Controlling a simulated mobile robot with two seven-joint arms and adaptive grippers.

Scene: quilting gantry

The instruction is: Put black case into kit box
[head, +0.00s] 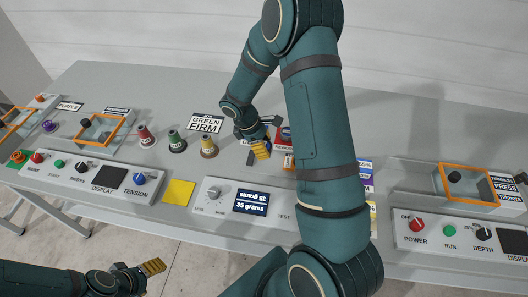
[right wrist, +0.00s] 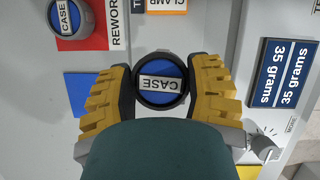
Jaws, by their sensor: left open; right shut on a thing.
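A round black case (right wrist: 162,80) with a blue top and a white CASE label is between the yellow fingers of my right gripper (right wrist: 162,88), which is shut on it. In the head view my right gripper (head: 260,149) is over the middle of the table, and I cannot make out the held case there. A second case (right wrist: 67,16) sits on a red pad marked REWORK at the upper left of the wrist view. My left gripper (head: 151,267) is open and empty, low at the left, in front of the table. I cannot tell which container is the kit box.
Orange-rimmed bins stand at the left (head: 121,130) and right (head: 442,184). Red, green and yellow cone spools (head: 208,146) stand left of my right gripper. A scale display (head: 251,203) and a yellow pad (head: 178,192) are at the front. My right arm hides part of the table.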

